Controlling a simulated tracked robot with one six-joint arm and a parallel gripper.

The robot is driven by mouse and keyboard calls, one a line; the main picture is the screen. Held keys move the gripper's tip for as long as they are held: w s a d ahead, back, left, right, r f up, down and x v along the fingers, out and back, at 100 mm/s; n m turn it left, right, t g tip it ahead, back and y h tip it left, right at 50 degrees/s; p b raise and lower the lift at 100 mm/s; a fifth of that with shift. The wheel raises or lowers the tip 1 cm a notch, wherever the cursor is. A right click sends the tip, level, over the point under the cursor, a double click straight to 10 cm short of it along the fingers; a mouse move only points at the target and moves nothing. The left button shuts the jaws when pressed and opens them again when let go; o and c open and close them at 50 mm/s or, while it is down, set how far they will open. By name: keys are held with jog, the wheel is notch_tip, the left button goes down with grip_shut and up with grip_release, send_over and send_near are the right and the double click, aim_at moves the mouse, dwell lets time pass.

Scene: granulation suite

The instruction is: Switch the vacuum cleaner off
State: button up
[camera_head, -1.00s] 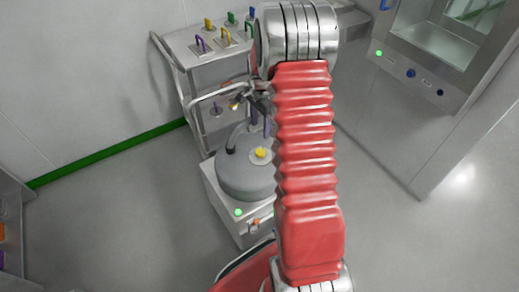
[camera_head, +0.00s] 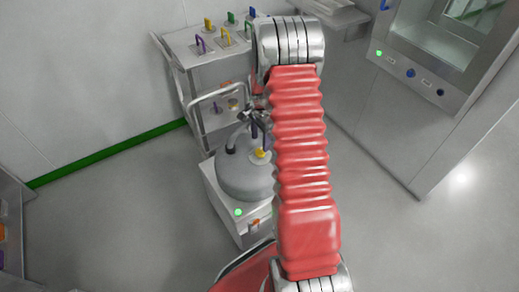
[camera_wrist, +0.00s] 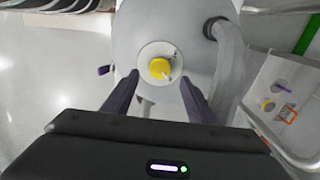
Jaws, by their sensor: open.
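The vacuum cleaner (camera_head: 240,179) is a grey drum on a pale metal base, with a lit green lamp (camera_head: 238,212) on the base. A yellow knob (camera_head: 260,155) sits on its lid; in the wrist view the knob (camera_wrist: 160,69) is on a pale round plate. My gripper (camera_head: 256,120) is above the lid, partly hidden by my arm in the head view. In the wrist view my gripper (camera_wrist: 159,79) is open, its dark fingers on either side of the knob with gaps around it. My arm hides the drum's right side in the head view.
A metal trolley (camera_head: 205,66) with coloured handles and a push bar stands behind the vacuum. A hose (camera_wrist: 228,65) joins the lid beside the knob. A steel cabinet (camera_head: 440,110) with a window stands at right.

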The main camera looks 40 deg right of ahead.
aim_at(260, 151)
notch_tip(260, 151, down, 6)
dwell(0.4)
jog(key=shift+c, duration=0.4)
jog(key=c, duration=0.9)
jog(key=shift+a, duration=0.2)
jog(key=shift+c, duration=0.5)
jog(key=shift+d, duration=0.15)
